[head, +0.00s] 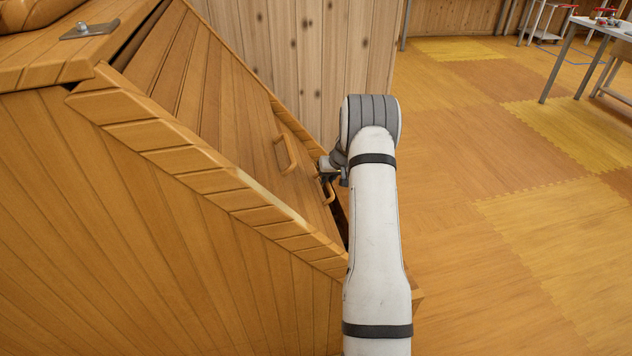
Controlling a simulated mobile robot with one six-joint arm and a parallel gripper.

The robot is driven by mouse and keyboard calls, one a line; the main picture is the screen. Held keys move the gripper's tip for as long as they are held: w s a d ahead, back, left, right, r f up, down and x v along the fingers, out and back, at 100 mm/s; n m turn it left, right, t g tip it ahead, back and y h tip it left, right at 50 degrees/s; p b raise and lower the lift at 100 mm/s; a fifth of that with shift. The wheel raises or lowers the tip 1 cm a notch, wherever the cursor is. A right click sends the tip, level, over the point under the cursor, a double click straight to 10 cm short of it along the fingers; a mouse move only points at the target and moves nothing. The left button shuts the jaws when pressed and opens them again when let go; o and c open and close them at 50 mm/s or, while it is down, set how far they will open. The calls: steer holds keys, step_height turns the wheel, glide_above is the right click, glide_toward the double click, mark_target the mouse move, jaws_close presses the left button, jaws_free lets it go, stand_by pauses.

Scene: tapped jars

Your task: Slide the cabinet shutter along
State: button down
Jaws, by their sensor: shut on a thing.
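The wooden cabinet (150,250) fills the left of the head view, with plank sides and a slanted plank rim. Its shutter (240,130) is a plank panel set inside the rim. One wooden handle (287,156) on it is free. My gripper (327,178) is at the shutter's right end, shut on a second wooden handle (330,192). My forearm and wrist hide part of the gripper and the cabinet's right corner. A dark narrow gap shows beside the shutter's right edge, and another at its upper left end.
A metal fitting (90,31) sits on the cabinet's top at the upper left. A plank wall (310,50) stands close behind the cabinet. The wooden floor (500,220) to the right is clear. A table (600,28) with small items stands far right.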

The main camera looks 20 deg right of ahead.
steer(key=d+f+b, duration=0.2)
steer(key=f, duration=0.1)
steer(key=s+d+f+b, duration=0.1)
steer(key=d+f+b, duration=0.1)
steer(key=f+b, duration=0.1)
steer(key=d+f+b, duration=0.3)
steer(key=f, duration=0.2)
steer(key=shift+s+d+f, duration=0.1)
steer(key=shift+s, duration=0.15)
steer(key=shift+s+d+f+b, duration=0.15)
steer(key=shift+d+f+b, duration=0.3)
steer(key=shift+b, duration=0.1)
steer(key=c, duration=1.6)
jaws_free()
steer(key=shift+d+f, duration=0.1)
steer(key=shift+c, duration=0.2)
steer(key=shift+o, duration=1.2)
steer(key=p+v, duration=0.2)
steer(key=v, duration=0.5)
steer(key=shift+r, duration=0.45)
steer(key=shift+s, duration=0.1)
